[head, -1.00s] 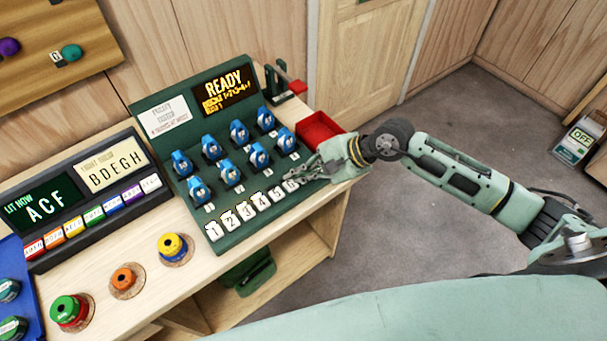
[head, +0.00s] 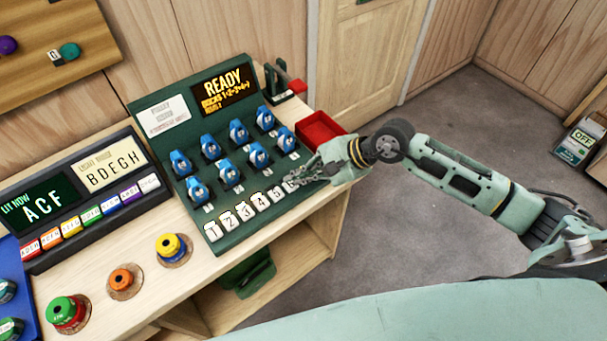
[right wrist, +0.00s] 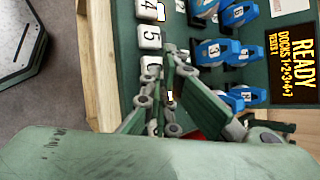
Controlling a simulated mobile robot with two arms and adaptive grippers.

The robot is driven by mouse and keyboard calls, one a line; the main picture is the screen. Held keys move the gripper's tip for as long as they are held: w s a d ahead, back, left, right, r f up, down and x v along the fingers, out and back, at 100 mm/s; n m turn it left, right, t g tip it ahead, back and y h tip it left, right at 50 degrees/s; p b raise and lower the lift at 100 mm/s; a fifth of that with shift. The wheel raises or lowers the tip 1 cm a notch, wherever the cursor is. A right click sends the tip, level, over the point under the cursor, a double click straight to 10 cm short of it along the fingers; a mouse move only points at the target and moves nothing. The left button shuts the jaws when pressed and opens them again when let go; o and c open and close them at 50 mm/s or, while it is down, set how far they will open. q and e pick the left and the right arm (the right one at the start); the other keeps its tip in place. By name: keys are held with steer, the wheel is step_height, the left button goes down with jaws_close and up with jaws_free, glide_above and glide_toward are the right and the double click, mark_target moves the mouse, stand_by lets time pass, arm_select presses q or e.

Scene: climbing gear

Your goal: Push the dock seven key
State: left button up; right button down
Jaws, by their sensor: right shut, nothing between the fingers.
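The green tester console (head: 235,225) has a row of white numbered keys along its front edge. Keys 1 (head: 213,232) to 5 show in the head view; key 5 (right wrist: 150,37) and key 6 (right wrist: 151,65) also show in the right wrist view. The seven key cannot be made out; my right gripper covers that end of the row. My right gripper (head: 291,184) is shut and empty, low over the right end of the keys by key 6. Whether it touches a key I cannot tell. My left gripper is out of view.
Several blue devices (head: 239,132) stand in docks behind the keys. The display (head: 226,87) reads READY. A red tray (head: 320,130) lies right of the console. Left are a panel with coloured keys (head: 97,215) and yellow, orange and green spools (head: 69,312).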

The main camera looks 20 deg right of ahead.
steer(key=shift+f, duration=0.1)
stand_by(0.3)
steer(key=shift+r+p, duration=0.35)
steer(key=shift+r, duration=0.6)
steer(key=shift+r, duration=0.1)
step_height(320, 180, up, 6)
steer(key=p, duration=0.3)
